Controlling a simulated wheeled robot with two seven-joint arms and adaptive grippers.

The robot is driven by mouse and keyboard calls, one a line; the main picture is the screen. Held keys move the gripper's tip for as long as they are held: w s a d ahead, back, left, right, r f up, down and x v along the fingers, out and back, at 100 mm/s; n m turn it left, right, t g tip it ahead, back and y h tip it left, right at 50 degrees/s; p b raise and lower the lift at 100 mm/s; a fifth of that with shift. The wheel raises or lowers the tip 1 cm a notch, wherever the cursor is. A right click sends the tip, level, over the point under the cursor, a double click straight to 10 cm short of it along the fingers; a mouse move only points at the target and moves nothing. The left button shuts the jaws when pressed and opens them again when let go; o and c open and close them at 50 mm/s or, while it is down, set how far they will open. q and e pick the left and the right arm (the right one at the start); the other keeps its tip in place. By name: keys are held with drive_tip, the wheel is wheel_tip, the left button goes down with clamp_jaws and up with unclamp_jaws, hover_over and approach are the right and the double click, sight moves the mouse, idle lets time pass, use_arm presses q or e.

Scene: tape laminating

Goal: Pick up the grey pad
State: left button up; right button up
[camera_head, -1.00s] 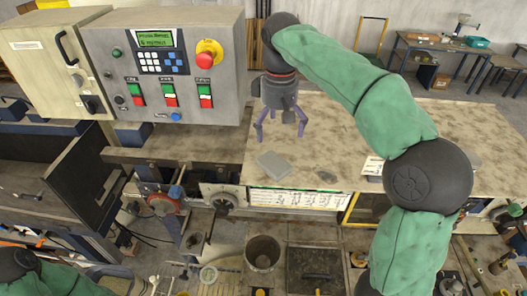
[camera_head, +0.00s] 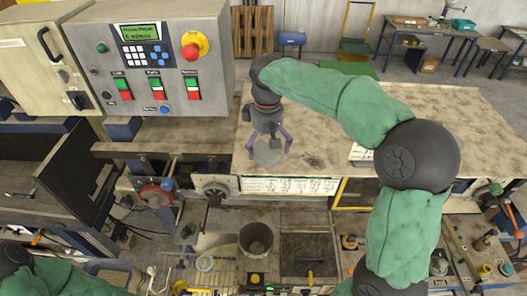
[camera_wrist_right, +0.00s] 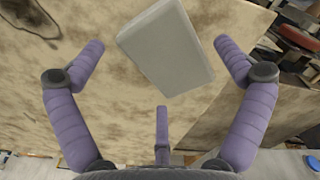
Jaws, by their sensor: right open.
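The grey pad (camera_head: 267,152) lies flat on the worn tabletop near its front left edge. In the right wrist view the pad (camera_wrist_right: 166,48) is a pale grey block lying turned at an angle, between and a little beyond the purple fingers. My right gripper (camera_head: 268,145) is directly above the pad with its purple fingers spread, and they partly cover the pad in the head view. In the right wrist view the fingers of this gripper (camera_wrist_right: 160,75) are wide apart with nothing held. My left gripper does not show; only part of my left arm is at the lower left.
The worn table (camera_head: 430,115) has wide free room to the right of the pad. A dark stain (camera_head: 313,160) marks the tabletop.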

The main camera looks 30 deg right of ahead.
drive_tip(key=shift+f, duration=0.25)
drive_tip(key=c, duration=1.1)
drive_tip(key=shift+o, duration=0.2)
drive_tip(key=shift+r, duration=0.1)
drive_tip(key=shift+r, duration=0.65)
drive_tip(key=s+r, duration=0.1)
drive_tip(key=r, duration=0.1)
drive_tip(key=s+a+r+b, duration=0.1)
drive_tip(key=s+r, duration=0.1)
drive_tip(key=s+a+r+b, duration=0.1)
drive_tip(key=r, duration=0.2)
drive_tip(key=shift+s+a+r, duration=0.1)
drive_tip(key=shift+s, duration=0.05)
drive_tip(key=s+a+r+b, duration=0.2)
drive_tip(key=s+a+r, duration=0.2)
drive_tip(key=s, duration=0.4)
drive_tip(key=shift+s+r, duration=0.15)
drive_tip(key=shift+r, duration=0.05)
drive_tip(key=shift+a, duration=0.1)
